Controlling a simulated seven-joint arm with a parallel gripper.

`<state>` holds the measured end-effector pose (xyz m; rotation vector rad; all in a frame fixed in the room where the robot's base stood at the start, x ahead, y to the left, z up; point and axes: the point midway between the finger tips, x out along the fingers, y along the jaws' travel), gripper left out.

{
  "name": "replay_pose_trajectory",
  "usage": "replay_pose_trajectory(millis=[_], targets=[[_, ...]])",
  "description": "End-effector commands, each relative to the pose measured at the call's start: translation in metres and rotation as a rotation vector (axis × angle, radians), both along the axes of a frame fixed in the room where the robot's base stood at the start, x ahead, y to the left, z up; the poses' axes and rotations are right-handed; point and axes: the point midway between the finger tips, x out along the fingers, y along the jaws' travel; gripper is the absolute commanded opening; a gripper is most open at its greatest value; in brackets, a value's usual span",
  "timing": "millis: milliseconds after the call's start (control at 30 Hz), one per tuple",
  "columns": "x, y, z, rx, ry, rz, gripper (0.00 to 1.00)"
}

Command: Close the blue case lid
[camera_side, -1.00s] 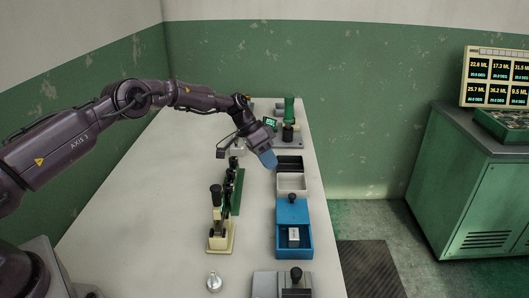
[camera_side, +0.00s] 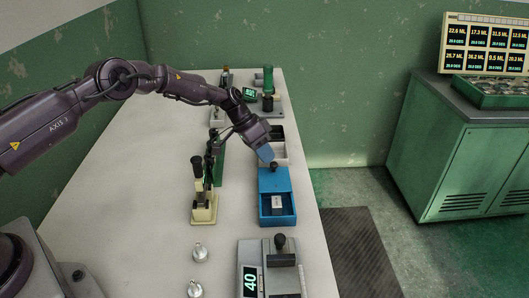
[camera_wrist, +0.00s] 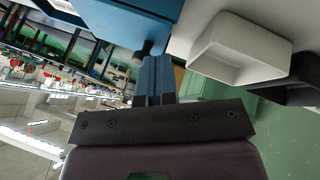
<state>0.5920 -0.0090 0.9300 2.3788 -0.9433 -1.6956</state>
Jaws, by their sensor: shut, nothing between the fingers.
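The blue case (camera_side: 277,220) stands on the bench in the side view. Its flat blue lid (camera_side: 274,182) covers the far part and leaves the near part open. A small white block (camera_side: 277,203) lies in the open part. A dark knob (camera_side: 273,165) stands at the far end of the lid. My gripper (camera_side: 267,157) is shut and empty, its blue fingertips right by the knob on its far side. In the wrist view the blue fingers (camera_wrist: 154,75) point at the dark knob (camera_wrist: 150,48) under the blue case (camera_wrist: 125,22); contact cannot be told.
A white open bin (camera_wrist: 240,48) and a black bin (camera_side: 277,132) stand beyond the case. A cream lever device (camera_side: 203,207) stands left of it. A grey device with a display (camera_side: 250,283) and metal knobs (camera_side: 199,252) are nearer. Bare bench lies to the left.

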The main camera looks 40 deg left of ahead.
Motion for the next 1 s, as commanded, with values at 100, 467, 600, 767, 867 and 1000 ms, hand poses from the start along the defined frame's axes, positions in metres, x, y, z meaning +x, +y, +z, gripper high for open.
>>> replay_pose_trajectory(millis=[100, 467, 600, 767, 867, 1000], targets=[[-0.001, -0.001, 0.0, 0.0, 0.0, 0.0, 0.0], [-0.033, -0.033, 0.0, -0.003, 0.003, -0.002, 0.0], [-0.048, -0.049, 0.0, -0.002, 0.002, -0.002, 0.0], [-0.053, -0.054, 0.0, 0.0, -0.001, 0.002, 0.0], [-0.053, -0.054, 0.0, 0.0, 0.001, 0.001, 0.0], [-0.052, -0.049, 0.0, 0.0, 0.001, 0.002, 0.0]])
